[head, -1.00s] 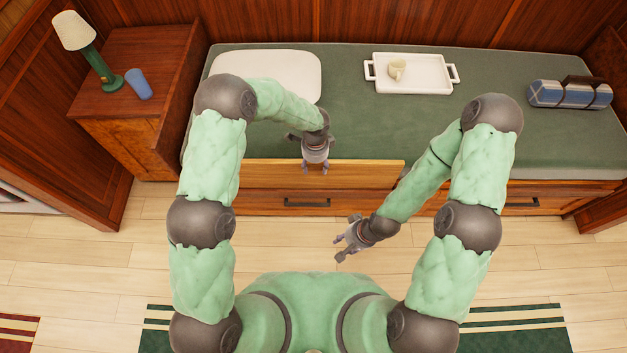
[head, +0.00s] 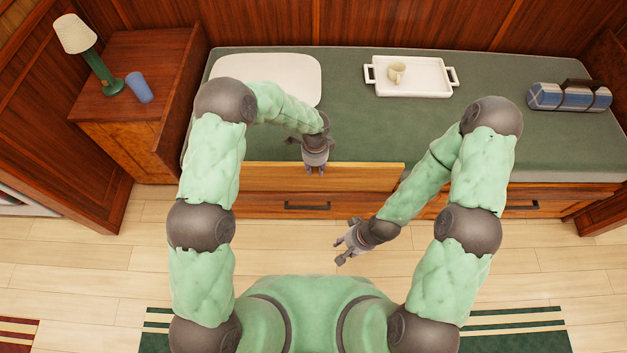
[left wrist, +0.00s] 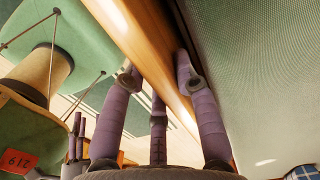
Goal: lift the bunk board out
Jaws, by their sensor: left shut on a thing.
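The bunk board (head: 350,176), a long light-brown plank, stands along the front edge of the green bunk (head: 340,130), above the drawer fronts. My left gripper (head: 315,169) is at the board's top edge, near its middle. In the left wrist view the board (left wrist: 130,30) runs between the fingers of my left gripper (left wrist: 158,78), which are shut on it. My right gripper (head: 347,240) is open and empty, in front of the bunk and apart from the board.
A white tray (head: 425,80) with a cup (head: 397,73), a pillow (head: 285,68) and a blue roll (head: 555,97) lie on the bunk. A cabinet (head: 150,70) at left holds a lamp (head: 95,60) and a blue tumbler (head: 139,88). The floor (head: 560,270) at right is clear.

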